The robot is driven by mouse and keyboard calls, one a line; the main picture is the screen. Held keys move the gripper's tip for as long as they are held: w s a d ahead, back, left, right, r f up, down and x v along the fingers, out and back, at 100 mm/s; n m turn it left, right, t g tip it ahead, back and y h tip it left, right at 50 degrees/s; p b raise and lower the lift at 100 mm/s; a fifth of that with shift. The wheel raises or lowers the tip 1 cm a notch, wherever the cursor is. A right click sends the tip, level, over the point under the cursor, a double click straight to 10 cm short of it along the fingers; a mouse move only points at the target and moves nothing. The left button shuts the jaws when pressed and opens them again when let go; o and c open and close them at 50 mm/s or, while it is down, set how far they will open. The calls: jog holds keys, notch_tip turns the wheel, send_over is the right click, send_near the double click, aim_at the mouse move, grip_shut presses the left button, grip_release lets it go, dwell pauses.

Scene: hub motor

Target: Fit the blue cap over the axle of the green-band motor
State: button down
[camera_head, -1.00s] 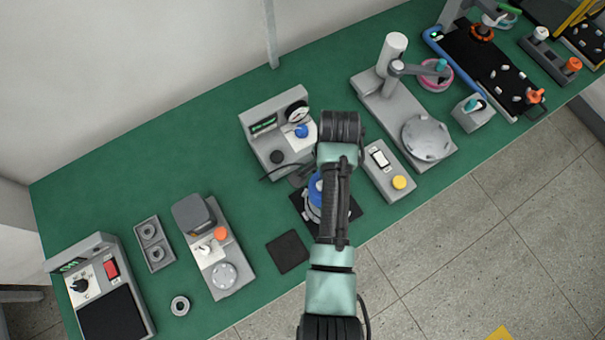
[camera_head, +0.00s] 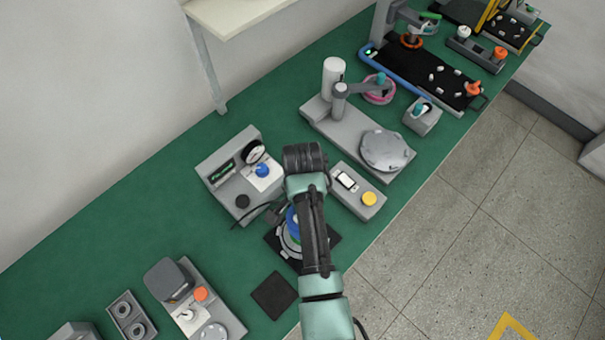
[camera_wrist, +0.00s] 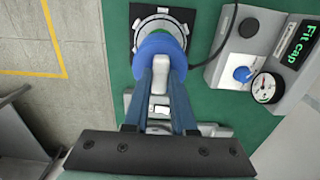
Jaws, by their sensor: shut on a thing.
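The blue cap (camera_wrist: 158,42) is between the fingertips of my gripper (camera_wrist: 160,66), which is shut on it. In the wrist view the cap lies in line with the motor (camera_wrist: 160,16), a round grey body on a black mat. The cap hides most of the motor, and the axle is not visible. In the head view the blue cap (camera_head: 291,218) and the motor (camera_head: 290,244) show beside my arm, which covers part of both. A little green shows at the motor. I cannot tell whether the cap touches the motor.
A grey gauge unit (camera_head: 225,190) with a blue knob stands left of the motor, its cable running close by. A box with a yellow button (camera_head: 357,193) stands to the right. An empty black mat (camera_head: 273,295) lies in front. A press-like stand (camera_head: 330,110) is farther back.

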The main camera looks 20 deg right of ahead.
jog(key=shift+f+b, duration=0.9)
jog(key=shift+f, duration=0.45)
jog(key=shift+f, duration=0.15)
jog(key=shift+f+b, duration=0.9)
jog(key=shift+f, duration=0.2)
jog(key=shift+f, duration=0.15)
jog(key=shift+f+b, duration=0.75)
jog(key=shift+f, duration=0.25)
jog(key=c, duration=0.7)
grip_release()
jog(key=shift+o, duration=0.2)
